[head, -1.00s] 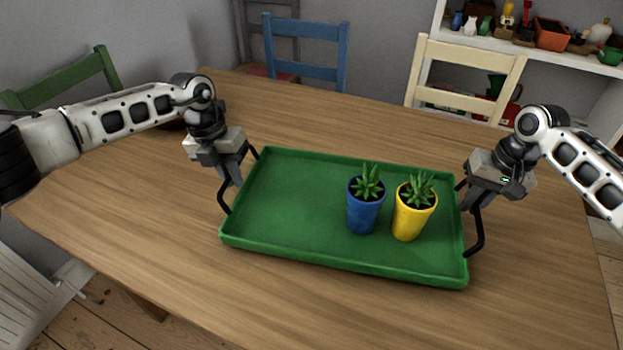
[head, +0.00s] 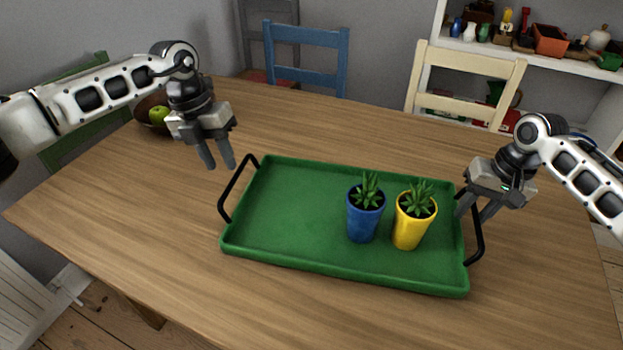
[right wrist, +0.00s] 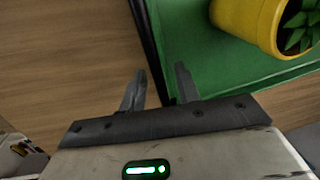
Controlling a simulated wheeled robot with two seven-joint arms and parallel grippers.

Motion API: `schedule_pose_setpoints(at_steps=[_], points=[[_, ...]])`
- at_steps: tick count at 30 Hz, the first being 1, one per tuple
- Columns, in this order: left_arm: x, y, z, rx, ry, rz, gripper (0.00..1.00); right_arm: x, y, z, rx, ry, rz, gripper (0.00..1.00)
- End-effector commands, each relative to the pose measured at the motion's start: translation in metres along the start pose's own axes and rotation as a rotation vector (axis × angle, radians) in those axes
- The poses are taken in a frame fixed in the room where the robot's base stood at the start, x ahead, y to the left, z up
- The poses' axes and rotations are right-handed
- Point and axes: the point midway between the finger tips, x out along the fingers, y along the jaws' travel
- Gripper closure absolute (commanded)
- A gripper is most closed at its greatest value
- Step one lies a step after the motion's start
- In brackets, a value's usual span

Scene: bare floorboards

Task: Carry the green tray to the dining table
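The green tray (head: 300,185) rests on the dining table (head: 130,235). It carries a blue pot (head: 362,222) and a yellow pot (head: 409,232), each upright with a spiky green plant, on its right half. My left gripper (head: 218,166) is open and empty, above and behind the tray's black left handle (head: 225,195), clear of it. My right gripper (head: 475,214) is open at the black right handle (head: 480,240). In the right wrist view, the fingers of my right gripper (right wrist: 159,92) stand apart with the handle (right wrist: 149,45) running between them.
A bowl with a green apple (head: 158,114) sits at the table's back left. Blue (head: 305,37), cream (head: 465,62) and green chairs (head: 85,130) stand around the table. A white shelf (head: 560,62) with pots is behind. The table in front of the tray is clear.

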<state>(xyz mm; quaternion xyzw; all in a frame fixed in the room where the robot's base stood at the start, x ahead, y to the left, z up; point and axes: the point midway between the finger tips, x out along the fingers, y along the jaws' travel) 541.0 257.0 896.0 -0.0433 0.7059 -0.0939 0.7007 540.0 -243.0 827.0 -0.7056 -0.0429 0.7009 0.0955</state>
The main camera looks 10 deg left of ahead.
Motion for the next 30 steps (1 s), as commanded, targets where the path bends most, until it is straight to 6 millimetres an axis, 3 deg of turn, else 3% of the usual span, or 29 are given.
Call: schedule_pose_setpoints(at_steps=[6, 14, 24, 30], points=[[-0.037, 0.001, 0.0, -0.001, -0.002, 0.001, 0.68, 0.0, 0.0, 0.0, 0.0, 0.0, 0.0, 0.68], [-0.05, 0.001, 0.0, -0.001, 0.001, 0.001, 0.68, -0.009, 0.0, 0.0, -0.001, 0.001, 0.0, 0.68], [-0.05, 0.001, 0.0, -0.001, 0.0, 0.001, 0.68, -0.078, 0.0, 0.0, -0.001, 0.004, -0.001, 0.68], [-0.05, 0.001, 0.0, -0.001, 0.0, 0.001, 0.68, -0.109, 0.0, 0.0, 0.0, 0.002, -0.001, 0.68]])
